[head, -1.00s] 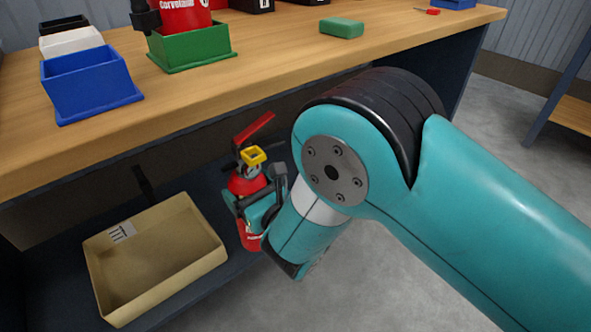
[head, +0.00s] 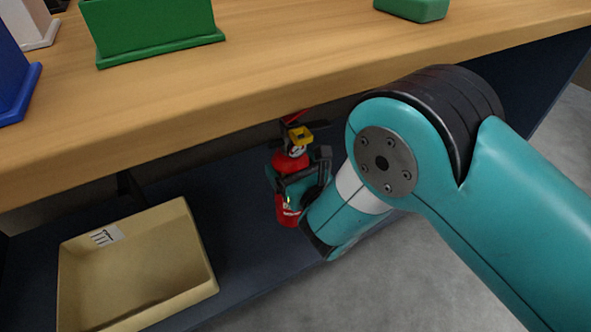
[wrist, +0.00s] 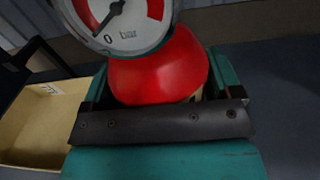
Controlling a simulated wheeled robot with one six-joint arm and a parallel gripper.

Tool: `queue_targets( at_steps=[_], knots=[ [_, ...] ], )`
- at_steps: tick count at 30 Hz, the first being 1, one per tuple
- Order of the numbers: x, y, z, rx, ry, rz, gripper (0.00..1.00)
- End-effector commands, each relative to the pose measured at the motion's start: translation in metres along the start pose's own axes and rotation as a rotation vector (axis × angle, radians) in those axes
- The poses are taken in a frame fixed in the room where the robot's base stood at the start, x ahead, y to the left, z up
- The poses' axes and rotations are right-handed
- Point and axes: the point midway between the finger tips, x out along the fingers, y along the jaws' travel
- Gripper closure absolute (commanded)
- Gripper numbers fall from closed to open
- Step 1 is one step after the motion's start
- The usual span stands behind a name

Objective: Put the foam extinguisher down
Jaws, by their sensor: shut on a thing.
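The foam extinguisher (head: 290,210) is red with a yellow piece and a red handle on top. It stands about upright over the dark lower shelf (head: 245,250), under the bench top. I cannot tell whether its base touches the shelf. My gripper (head: 298,187) is shut around its body from the right. In the wrist view the red shoulder of the extinguisher (wrist: 160,70) sits between the teal fingers of my gripper (wrist: 165,95), with a gauge dial marked "bar" (wrist: 122,18) above. Its lower part is out of the wrist view.
A tan open bin (head: 205,245) stands on the lower shelf to the left, and also shows in the wrist view (wrist: 35,125). The wooden bench top (head: 300,75) hangs close above. It bears a green holder (head: 155,30), a green block (head: 415,8) and blue and white bins.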

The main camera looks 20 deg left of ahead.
Motion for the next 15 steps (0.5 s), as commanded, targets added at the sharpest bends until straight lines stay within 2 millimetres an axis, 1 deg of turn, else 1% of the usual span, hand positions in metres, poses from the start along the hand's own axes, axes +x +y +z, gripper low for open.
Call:
queue_targets(
  at_steps=[1, 3, 11, 15],
  knots=[
    [0.001, 0.0, -0.014, -0.001, -0.006, 0.001, 0.63],
    [0.001, 0.0, -0.024, -0.001, -0.007, 0.001, 0.63],
    [0.001, 0.0, -0.036, -0.001, -0.007, 0.001, 0.63],
    [0.001, 0.0, -0.054, -0.001, -0.007, 0.001, 0.63]
  ],
)
